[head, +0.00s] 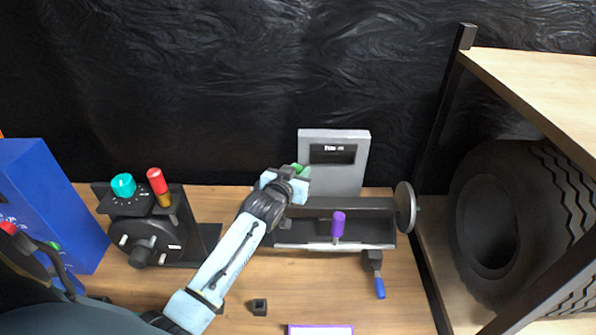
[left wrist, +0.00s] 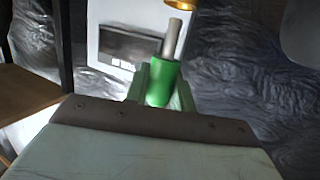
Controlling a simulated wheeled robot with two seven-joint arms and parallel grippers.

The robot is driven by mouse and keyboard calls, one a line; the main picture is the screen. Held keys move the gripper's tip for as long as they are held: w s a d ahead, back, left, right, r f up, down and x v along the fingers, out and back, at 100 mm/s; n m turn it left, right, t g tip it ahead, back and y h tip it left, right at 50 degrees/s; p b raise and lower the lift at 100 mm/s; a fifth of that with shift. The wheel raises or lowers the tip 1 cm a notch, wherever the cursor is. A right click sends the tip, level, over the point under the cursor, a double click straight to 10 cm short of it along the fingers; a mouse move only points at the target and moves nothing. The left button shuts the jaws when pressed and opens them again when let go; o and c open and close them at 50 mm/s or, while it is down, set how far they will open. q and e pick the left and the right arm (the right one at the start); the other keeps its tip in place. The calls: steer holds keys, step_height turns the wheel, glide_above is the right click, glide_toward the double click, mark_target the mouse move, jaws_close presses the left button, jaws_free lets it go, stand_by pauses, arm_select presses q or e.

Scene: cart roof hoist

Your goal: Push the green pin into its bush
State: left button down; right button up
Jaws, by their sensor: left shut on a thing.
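My left gripper (head: 297,174) is shut on the green pin (head: 300,167) at the left end of the dark hoist frame (head: 350,207). In the left wrist view the pin's green handle (left wrist: 163,84) sits between the fingers, and its bare metal shank (left wrist: 173,38) points up and away. A brass-coloured ring (left wrist: 182,3), seemingly the bush, is cut off by the top edge just beyond the shank's tip. The tip appears apart from the ring. The bush is not distinguishable in the head view. My right gripper is not in view.
A grey display box (head: 335,180) stands behind the frame. A purple pin (head: 338,225) stands at the frame's middle, with a handwheel (head: 405,207) at its right end. A crank unit (head: 148,235) and blue box (head: 45,200) stand left. A large tyre (head: 495,225) is right.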

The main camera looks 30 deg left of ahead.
arm_select(q)
steer(key=shift+f+b, duration=1.2)
steer(key=shift+f, duration=0.85)
steer(key=c, duration=1.1)
jaws_free()
steer(key=p+v, duration=0.1)
steer(key=v, duration=1.2)
steer(key=shift+s+p, duration=0.2)
steer(key=shift+p, duration=0.1)
steer(key=shift+d, duration=0.1)
